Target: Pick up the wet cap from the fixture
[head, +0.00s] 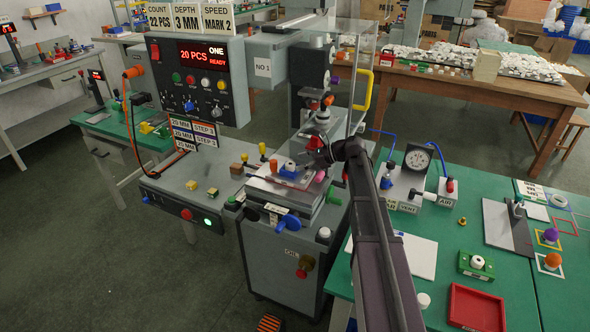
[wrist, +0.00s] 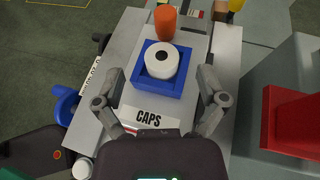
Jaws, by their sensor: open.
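The wet cap is a white round cap with a black dot on its top, seen in the wrist view (wrist: 152,68). It sits upright in the square blue fixture (wrist: 176,88), on a grey plate beside a label reading CAPS. In the head view the cap (head: 290,165) and the blue fixture (head: 287,174) show small on the pad printer's table. My gripper (wrist: 160,79) is open and empty. Its two fingers stand apart on the left and right of the fixture, touching neither it nor the cap as far as I can see.
An orange cylinder (wrist: 166,24) stands just behind the fixture. A blue knob (wrist: 66,103) is at the left. A large red block (wrist: 292,122) on grey housing rises close at the right. In the head view, a green table (head: 455,220) at the right holds a dial gauge (head: 417,159) and a red tray (head: 477,308).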

